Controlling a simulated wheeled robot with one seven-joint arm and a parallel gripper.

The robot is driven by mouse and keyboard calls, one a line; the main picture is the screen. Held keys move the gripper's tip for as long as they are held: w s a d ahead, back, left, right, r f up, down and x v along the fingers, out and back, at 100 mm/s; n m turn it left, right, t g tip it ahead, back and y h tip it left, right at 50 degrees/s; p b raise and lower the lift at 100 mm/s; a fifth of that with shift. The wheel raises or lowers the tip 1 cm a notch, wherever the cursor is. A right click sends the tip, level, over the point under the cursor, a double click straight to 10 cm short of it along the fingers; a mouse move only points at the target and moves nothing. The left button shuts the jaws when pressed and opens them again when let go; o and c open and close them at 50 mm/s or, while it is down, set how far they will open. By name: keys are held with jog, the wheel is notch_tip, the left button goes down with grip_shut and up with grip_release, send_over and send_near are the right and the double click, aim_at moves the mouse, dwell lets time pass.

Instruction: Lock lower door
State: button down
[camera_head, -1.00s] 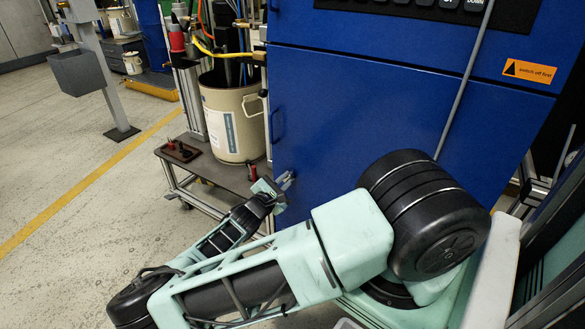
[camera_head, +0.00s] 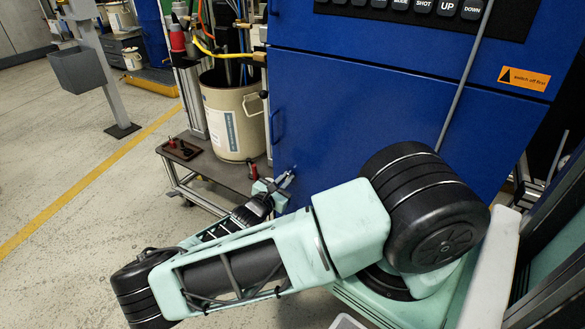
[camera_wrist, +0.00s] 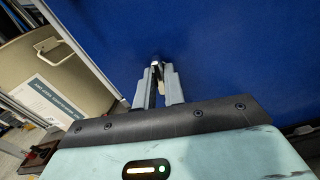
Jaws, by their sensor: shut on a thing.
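The lower door (camera_head: 350,120) is the large blue front panel of the cabinet. It looks shut flush in the head view, and it fills the upper right of the wrist view (camera_wrist: 240,60). My gripper (camera_head: 287,179) is at the door's lower left edge. In the wrist view my gripper's fingers (camera_wrist: 157,78) are closed together against a small pale piece (camera_wrist: 155,64) at the door face. It looks like a key or lock part. Most of it is hidden between the fingers, and I cannot tell which way it is turned.
A beige drum (camera_head: 232,120) stands on a low cart (camera_head: 215,180) left of the door. A dark handle (camera_head: 276,125) sits on the door's left edge. A grey cable (camera_head: 462,85) hangs across the door.

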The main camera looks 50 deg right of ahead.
jog(key=shift+n, duration=0.3)
jog(key=shift+n+p, duration=0.4)
jog(key=shift+n, duration=0.5)
jog(key=c, duration=1.3)
grip_release()
jog(key=a, duration=0.3)
jog(key=s+a, duration=0.1)
jog(key=a, duration=0.5)
jog(key=shift+s, duration=0.15)
